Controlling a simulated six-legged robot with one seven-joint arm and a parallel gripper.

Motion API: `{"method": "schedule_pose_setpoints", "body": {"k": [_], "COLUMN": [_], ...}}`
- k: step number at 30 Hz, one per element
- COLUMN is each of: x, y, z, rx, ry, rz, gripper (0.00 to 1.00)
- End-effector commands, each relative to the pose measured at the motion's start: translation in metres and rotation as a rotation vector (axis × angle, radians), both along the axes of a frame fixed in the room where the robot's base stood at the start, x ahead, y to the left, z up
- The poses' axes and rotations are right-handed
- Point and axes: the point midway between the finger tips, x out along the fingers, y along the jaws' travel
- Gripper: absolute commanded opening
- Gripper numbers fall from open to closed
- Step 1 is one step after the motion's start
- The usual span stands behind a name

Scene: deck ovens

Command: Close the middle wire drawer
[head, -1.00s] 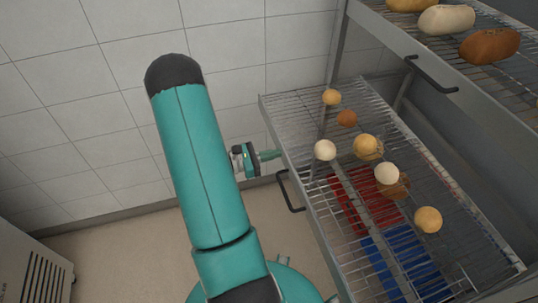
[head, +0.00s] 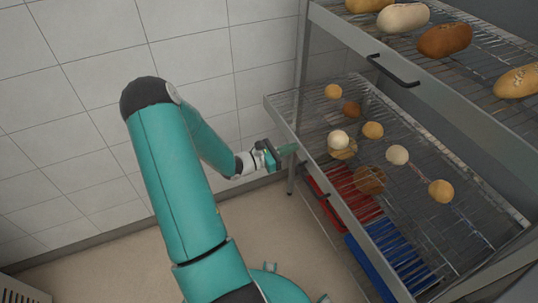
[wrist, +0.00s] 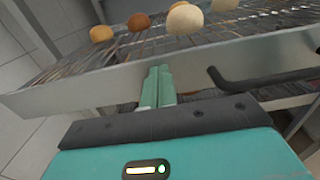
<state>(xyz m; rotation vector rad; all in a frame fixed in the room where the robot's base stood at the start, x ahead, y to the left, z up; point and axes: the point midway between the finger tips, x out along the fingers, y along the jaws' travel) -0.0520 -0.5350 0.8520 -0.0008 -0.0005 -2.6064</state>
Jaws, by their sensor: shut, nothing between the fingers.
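The middle wire drawer (head: 286,128) is a wire shelf with a grey metal front, bearing several round rolls. It still sticks out from the rack frame on the left in the head view. In the wrist view its front panel (wrist: 60,97) crosses the picture, with a black bar handle (wrist: 265,77) to the right of my fingers. My gripper (head: 291,149) is shut and empty, its green fingertips at the drawer's front; in the wrist view the fingertips (wrist: 158,72) overlap the panel, left of the handle. Exact contact is hard to tell.
An upper wire shelf (head: 455,88) with long breads and a black handle (head: 392,70) hangs above to the right. Red (head: 347,200) and blue (head: 383,268) crates lie below the drawer. A tiled wall (head: 90,90) stands behind my arm; floor is clear below it.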

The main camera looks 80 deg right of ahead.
Motion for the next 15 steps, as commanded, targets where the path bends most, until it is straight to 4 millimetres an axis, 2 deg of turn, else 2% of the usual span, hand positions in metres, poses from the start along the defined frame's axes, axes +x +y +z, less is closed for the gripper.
{"method": "schedule_pose_setpoints", "body": {"k": [1,6,15], "x": [-0.013,-0.055,-0.118], "y": [-0.007,-0.031,-0.069], "z": [0.0,0.0,-0.001], "rx": [-0.001,0.001,0.002], "ry": [0.003,0.004,0.002], "rz": [-0.003,-0.003,-0.002], "gripper": [0.0,0.0,0.0]}}
